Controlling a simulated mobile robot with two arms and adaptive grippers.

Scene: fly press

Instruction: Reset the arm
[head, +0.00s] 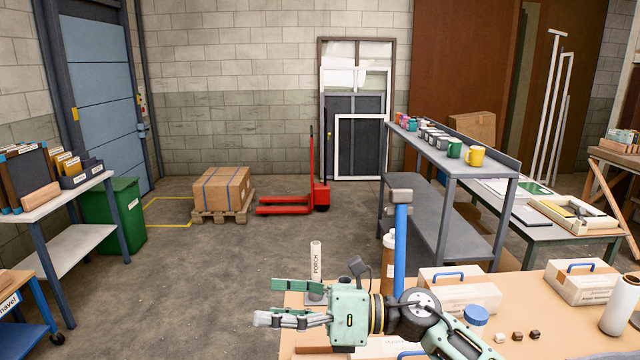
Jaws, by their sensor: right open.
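My right gripper (268,302) is at the lower middle of the head view, pointing left. Its two fingers are apart with nothing between them. A blue upright bar with a grey block on top (401,225) rises just behind my right wrist; its lower end is hidden, so I cannot tell what it joins. The gripper's fingers are to the left of this bar and apart from it. My left gripper is not in view.
A tan worktable (555,335) lies below, with a white upright labelled cylinder (316,262) behind the fingers. White boxes with blue handles (581,280), an amber bottle (388,255) and small cubes (517,336) are on it. A grey shelf rack (440,160) stands behind.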

